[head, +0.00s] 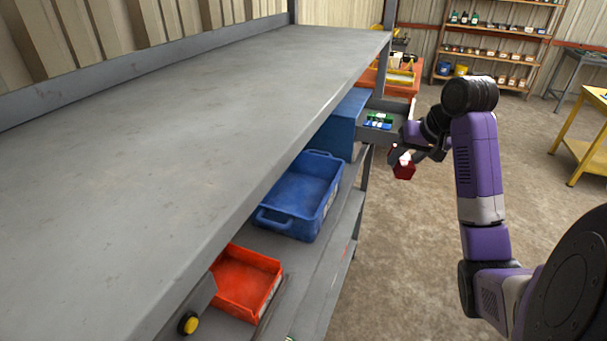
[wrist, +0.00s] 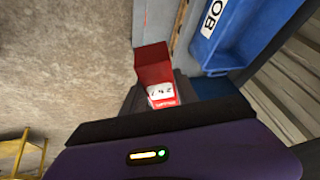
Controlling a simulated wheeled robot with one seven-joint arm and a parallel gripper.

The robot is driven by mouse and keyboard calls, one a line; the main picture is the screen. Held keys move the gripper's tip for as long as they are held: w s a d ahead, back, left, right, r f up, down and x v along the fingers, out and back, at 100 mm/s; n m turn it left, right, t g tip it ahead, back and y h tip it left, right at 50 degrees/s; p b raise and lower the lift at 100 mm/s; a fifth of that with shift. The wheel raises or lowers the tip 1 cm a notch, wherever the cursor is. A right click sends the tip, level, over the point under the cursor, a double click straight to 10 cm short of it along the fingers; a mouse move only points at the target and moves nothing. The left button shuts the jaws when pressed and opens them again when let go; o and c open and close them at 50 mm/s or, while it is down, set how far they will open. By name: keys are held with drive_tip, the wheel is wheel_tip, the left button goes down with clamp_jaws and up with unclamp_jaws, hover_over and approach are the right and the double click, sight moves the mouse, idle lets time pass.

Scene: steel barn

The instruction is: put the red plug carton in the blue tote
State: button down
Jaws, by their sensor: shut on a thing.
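The red plug carton (head: 404,171) is held in my gripper (head: 408,160), out in the open beside the right side of the grey shelving. The blue tote (head: 301,195) sits on the lower shelf, left of my gripper, open at the top, and looks empty. The blue bin at the upper right of the wrist view (wrist: 240,30) bears a white label with black letters.
The grey upper shelf (head: 190,90) overhangs the lower one. A red-orange bin (head: 245,283) stands in front of the tote, and a blue box (head: 343,125) stands behind it. A side tray (head: 378,130) holds green and blue packs. Open floor lies right of the shelving.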

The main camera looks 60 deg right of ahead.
drive_tip(key=shift+w+f+t, duration=0.25)
drive_tip(key=shift+w+t, duration=0.15)
drive_tip(key=shift+w, duration=0.05)
drive_tip(key=shift+w+t, duration=0.35)
drive_tip(key=shift+t, duration=0.05)
drive_tip(key=shift+f, duration=0.2)
